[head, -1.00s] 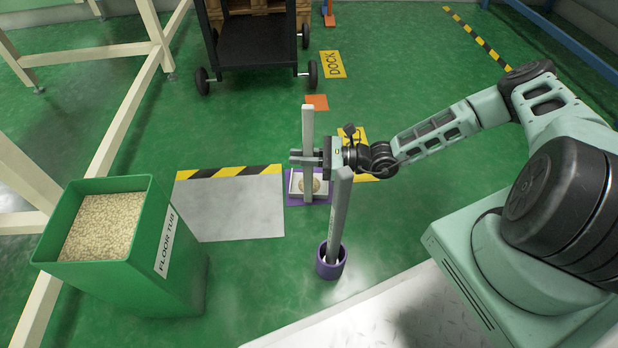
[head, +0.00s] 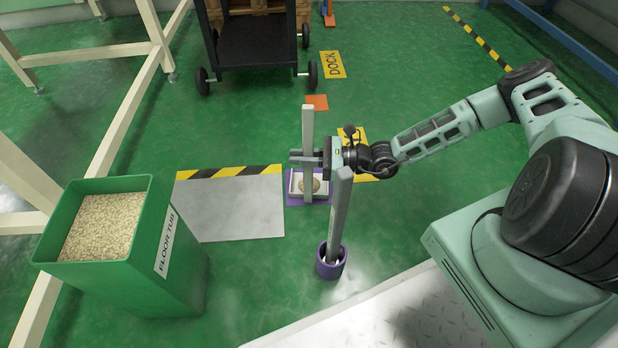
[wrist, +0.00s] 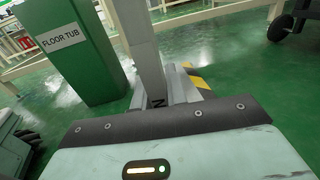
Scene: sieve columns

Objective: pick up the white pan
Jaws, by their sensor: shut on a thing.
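The white pan (head: 296,185) sits low over a purple patch on the floor in the head view, with a round tan patch showing in it. A tall pale grey upright handle (head: 307,125) rises in line with it. My gripper (head: 308,157) is shut on this handle, well above the pan, coming from the right. The handle stands close to upright. I cannot tell whether the pan touches the floor.
A second grey post (head: 337,220) stands in a purple cup (head: 331,268), close in front of my gripper. A green floor tub (head: 135,250) of pale grains is left. A grey floor plate (head: 240,205) lies between. A black cart (head: 255,45) stands behind.

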